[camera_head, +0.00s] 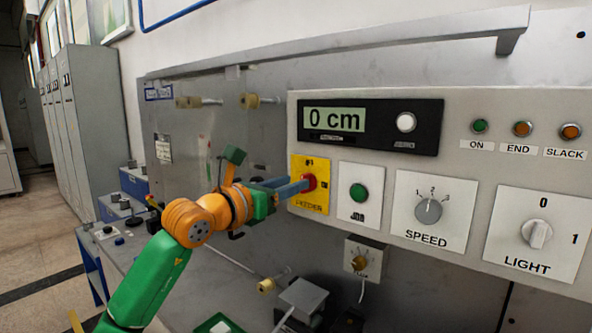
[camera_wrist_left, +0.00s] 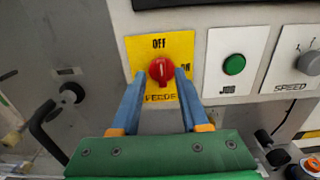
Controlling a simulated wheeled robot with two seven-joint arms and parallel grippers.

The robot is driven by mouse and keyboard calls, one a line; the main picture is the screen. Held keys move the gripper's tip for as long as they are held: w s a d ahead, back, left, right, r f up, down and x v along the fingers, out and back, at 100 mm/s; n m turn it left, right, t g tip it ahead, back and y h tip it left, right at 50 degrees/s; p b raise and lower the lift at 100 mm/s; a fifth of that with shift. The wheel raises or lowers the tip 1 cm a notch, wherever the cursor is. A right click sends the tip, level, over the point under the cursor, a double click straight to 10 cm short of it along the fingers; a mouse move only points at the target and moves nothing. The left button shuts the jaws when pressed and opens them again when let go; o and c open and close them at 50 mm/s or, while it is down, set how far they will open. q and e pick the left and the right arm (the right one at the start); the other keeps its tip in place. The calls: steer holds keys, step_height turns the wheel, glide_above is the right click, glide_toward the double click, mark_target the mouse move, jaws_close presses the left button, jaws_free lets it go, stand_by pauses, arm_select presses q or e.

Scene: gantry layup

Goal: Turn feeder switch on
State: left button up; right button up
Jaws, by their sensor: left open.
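The feeder switch (camera_head: 309,183) is a red round knob on a yellow plate (camera_head: 317,203) at the left end of the control panel. In the left wrist view the knob (camera_wrist_left: 160,70) sits below the word OFF, with ON to its right, partly hidden by a finger. A pale mark shows on the knob, but I cannot tell clearly which way it points. My left gripper (camera_head: 300,186) is open at the knob. Its two blue fingers (camera_wrist_left: 159,75) stand on either side of it; I cannot tell whether they touch it. My right gripper is not in view.
A green JOG button (camera_head: 359,192), the SPEED dial (camera_head: 428,209) and the LIGHT switch (camera_head: 537,234) sit to the right. A display (camera_head: 334,119) above reads 0 cm. A small box with a knob (camera_head: 361,262) hangs below. Pegs stick out from the wall at left.

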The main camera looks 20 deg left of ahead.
arm_select(q)
steer(key=x, duration=0.2)
steer(key=shift+w+d+p, duration=0.2)
steer(key=shift+w+p, duration=0.1)
steer(key=shift+p, duration=0.1)
steer(key=shift+s+a, duration=0.1)
steer(key=shift+s, duration=0.05)
steer(key=shift+c, duration=0.2)
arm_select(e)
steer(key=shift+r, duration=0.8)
arm_select(q)
jaws_close()
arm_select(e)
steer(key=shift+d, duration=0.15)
